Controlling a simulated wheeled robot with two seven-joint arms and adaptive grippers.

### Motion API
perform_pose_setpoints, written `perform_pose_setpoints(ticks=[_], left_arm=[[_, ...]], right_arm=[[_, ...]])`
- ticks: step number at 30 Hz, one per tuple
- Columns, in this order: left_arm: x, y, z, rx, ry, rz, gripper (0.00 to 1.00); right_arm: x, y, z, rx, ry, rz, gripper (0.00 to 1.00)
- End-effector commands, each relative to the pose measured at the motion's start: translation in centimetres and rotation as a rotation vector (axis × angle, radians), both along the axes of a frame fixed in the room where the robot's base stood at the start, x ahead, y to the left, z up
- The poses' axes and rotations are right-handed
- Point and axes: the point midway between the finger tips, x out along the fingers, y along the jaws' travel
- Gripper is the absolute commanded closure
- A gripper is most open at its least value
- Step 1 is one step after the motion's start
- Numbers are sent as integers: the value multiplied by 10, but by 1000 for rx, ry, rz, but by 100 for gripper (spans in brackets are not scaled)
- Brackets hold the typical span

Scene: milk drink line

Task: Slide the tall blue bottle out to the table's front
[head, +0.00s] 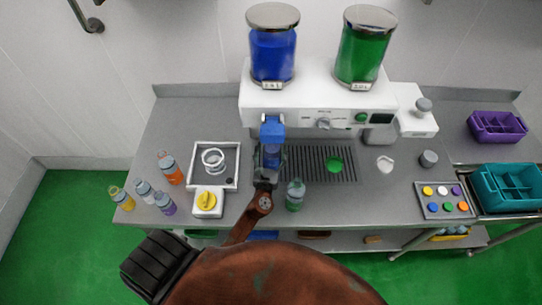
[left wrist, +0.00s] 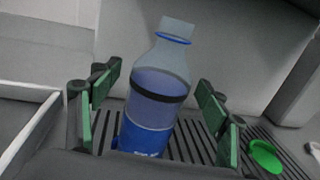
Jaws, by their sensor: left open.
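The tall blue bottle (head: 271,157) stands on the slotted drip tray (head: 318,163), under the blue dispenser's spout (head: 272,129). It has a clear top, a dark band and blue lower part. In the left wrist view the bottle (left wrist: 157,88) is between the green-padded fingers of my left gripper (left wrist: 160,98). The fingers are open, with a visible gap on the right side. In the head view my left gripper (head: 269,166) reaches in from the front, one finger on each side of the bottle. The bottle's base is partly hidden. My right gripper does not show.
A square tray with a white ring (head: 213,160) and a yellow-knob box (head: 208,202) are left. A green disc (head: 334,164) lies on the drip tray. Small bottles stand far left.

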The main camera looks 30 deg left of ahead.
Motion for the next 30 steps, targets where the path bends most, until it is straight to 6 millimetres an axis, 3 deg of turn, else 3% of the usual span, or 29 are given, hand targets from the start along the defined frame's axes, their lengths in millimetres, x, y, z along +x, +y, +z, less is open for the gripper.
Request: perform_pose_setpoints(ticks=[5, 13, 30], left_arm=[[11, 3, 0, 1, 0, -2, 30], [13, 3, 0, 0, 0, -3, 30], [12, 3, 0, 0, 0, -3, 70]], right_arm=[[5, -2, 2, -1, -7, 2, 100], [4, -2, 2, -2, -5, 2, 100], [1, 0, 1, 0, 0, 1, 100]])
